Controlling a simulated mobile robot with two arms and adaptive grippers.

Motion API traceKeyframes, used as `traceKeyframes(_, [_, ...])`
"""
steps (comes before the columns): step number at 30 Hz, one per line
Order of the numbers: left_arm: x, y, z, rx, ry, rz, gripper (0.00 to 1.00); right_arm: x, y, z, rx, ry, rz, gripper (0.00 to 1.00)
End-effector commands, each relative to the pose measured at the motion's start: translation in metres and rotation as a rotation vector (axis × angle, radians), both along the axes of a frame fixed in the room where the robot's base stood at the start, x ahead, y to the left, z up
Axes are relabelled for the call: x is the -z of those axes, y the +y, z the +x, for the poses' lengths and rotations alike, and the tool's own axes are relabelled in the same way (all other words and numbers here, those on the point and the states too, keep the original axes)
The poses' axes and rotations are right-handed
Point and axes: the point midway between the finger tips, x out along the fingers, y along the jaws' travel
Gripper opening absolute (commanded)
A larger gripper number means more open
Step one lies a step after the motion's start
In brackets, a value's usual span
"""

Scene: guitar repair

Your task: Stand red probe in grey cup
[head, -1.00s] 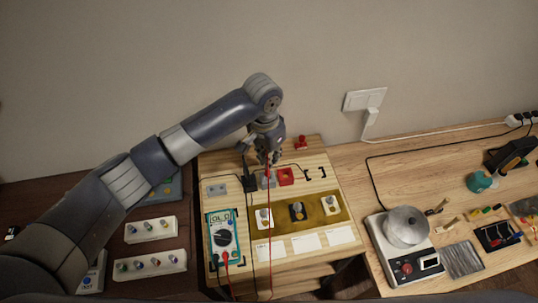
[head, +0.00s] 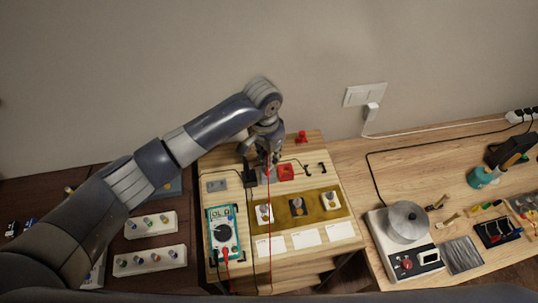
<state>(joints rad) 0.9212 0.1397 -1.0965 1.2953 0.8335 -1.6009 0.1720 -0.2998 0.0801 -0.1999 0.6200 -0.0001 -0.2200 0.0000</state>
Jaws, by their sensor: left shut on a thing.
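My left gripper (head: 268,162) is shut on the red probe (head: 268,168), a thin red piece at its fingertips. The gripper points down over the back part of the light wooden board. The grey cup (head: 267,180) sits right below the fingertips, between a black block and a red block. The fingers and the probe partly cover the cup. I cannot tell whether the probe's tip is inside the cup or just above it. A red lead hangs from the probe across the board's front. My right gripper is out of view.
The black block (head: 249,178) and the red block (head: 286,172) stand close on either side. A teal multimeter (head: 223,236) lies front left. A gold strip (head: 318,207) with several small parts crosses the board. A scale with a metal pot (head: 407,221) stands at right.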

Motion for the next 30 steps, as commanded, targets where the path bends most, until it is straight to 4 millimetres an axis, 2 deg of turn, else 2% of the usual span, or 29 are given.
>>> traceKeyframes(12, [0.0041, -0.0002, 0.0, 0.001, -0.001, -0.001, 0.0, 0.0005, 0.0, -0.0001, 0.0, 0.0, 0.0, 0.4])
traceKeyframes(13, [0.0041, -0.0002, 0.0, 0.001, -0.001, -0.001, 0.14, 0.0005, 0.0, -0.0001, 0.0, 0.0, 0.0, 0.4])
traceKeyframes(15, [0.0041, -0.0002, 0.0, 0.001, -0.001, -0.001, 0.3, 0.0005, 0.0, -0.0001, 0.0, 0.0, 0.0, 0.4])
traceKeyframes(16, [0.0041, -0.0002, 0.0, 0.001, -0.001, -0.001, 0.33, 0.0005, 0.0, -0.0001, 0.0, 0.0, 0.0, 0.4])
traceKeyframes(23, [0.0041, -0.0002, -0.0001, 0.001, 0.0, 0.0, 0.33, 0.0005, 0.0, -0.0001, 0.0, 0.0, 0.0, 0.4])
traceKeyframes(26, [0.0041, -0.0002, -0.0001, 0.001, 0.0, 0.0, 0.5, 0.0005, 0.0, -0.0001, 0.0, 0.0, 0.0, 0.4])
traceKeyframes(30, [0.0041, -0.0002, -0.0001, 0.001, 0.0, 0.0, 0.5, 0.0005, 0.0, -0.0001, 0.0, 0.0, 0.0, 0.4])
